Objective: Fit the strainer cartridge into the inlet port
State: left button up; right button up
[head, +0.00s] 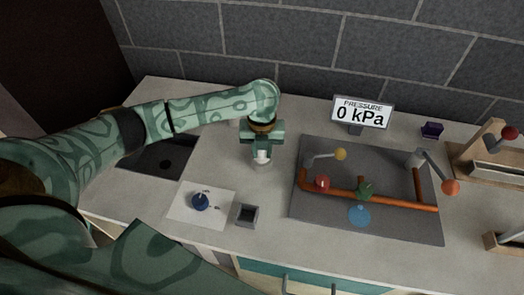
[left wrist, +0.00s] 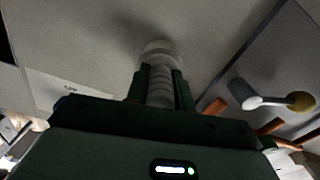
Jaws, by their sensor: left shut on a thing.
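My left gripper (head: 262,148) is shut on a white ribbed cylinder (head: 262,157), which looks like the strainer cartridge. In the left wrist view the cartridge (left wrist: 160,92) sits between the two dark fingers, with a wider pale end pointing away from the gripper. It is over the counter, left of the grey board (head: 420,228); I cannot tell whether its end touches the counter. The board carries an orange-brown pipe run (head: 338,193) with levers and coloured parts. I cannot tell which opening is the inlet port. My right gripper is not in view.
A display (head: 361,113) behind the board reads 0 kPa. A dark sink (head: 150,162) is at left, wooden racks (head: 480,150) at right.

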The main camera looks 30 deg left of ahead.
pick_arm(q)
jog(key=shift+f, duration=0.1)
jog(key=o, duration=1)
notch_tip(320, 180, up, 12)
jog(key=p, duration=0.4)
